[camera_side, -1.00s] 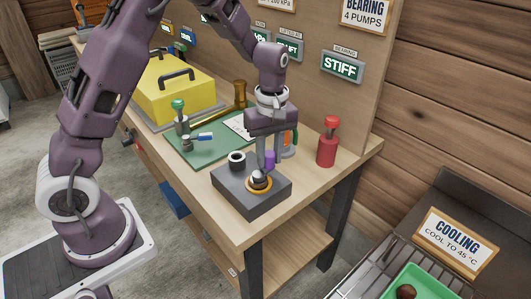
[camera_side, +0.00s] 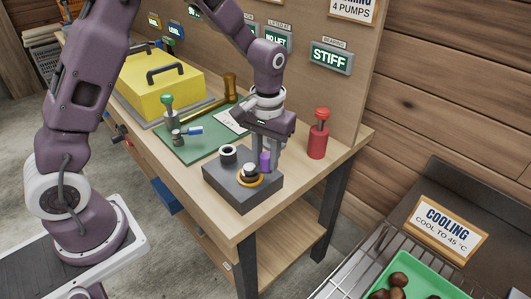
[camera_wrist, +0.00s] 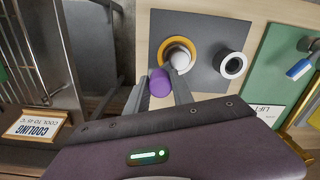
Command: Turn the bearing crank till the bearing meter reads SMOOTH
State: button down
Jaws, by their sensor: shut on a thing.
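The bearing crank has a purple handle (camera_side: 265,161) beside a pale round hub (camera_side: 249,172) in an orange ring, on top of a dark grey block (camera_side: 238,195) at the bench's front corner. My gripper (camera_side: 264,167) points down with its fingers shut on the purple handle. In the wrist view the handle (camera_wrist: 160,82) sits between the two fingers, next to the hub (camera_wrist: 179,57). The fingers partly cover the handle in the side view.
A dark cylinder with a white-rimmed opening (camera_side: 228,153) stands on the same block. A red pump bottle (camera_side: 318,138) stands close to the right of my gripper. A green mat (camera_side: 205,145) with small tools and a yellow lidded box (camera_side: 155,90) lie further left.

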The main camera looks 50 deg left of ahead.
jog(key=m, duration=0.1)
jog(key=s+m, duration=0.1)
jog(key=m, duration=0.1)
jog(key=shift+d+m, duration=0.3)
jog(key=shift+d, duration=0.1)
jog(key=shift+s+d+m, duration=0.1)
jog(key=shift+s+m, duration=0.15)
jog(key=shift+m, duration=0.55)
jog(key=shift+s+d+m, duration=0.1)
jog(key=shift+s+m, duration=0.15)
jog(key=shift+m, duration=0.55)
jog(key=shift+s, duration=0.1)
jog(key=c, duration=1.1)
grip_release()
jog(key=shift+a, duration=0.1)
notch_tip(320, 180, up, 7)
jog(key=shift+r, duration=0.1)
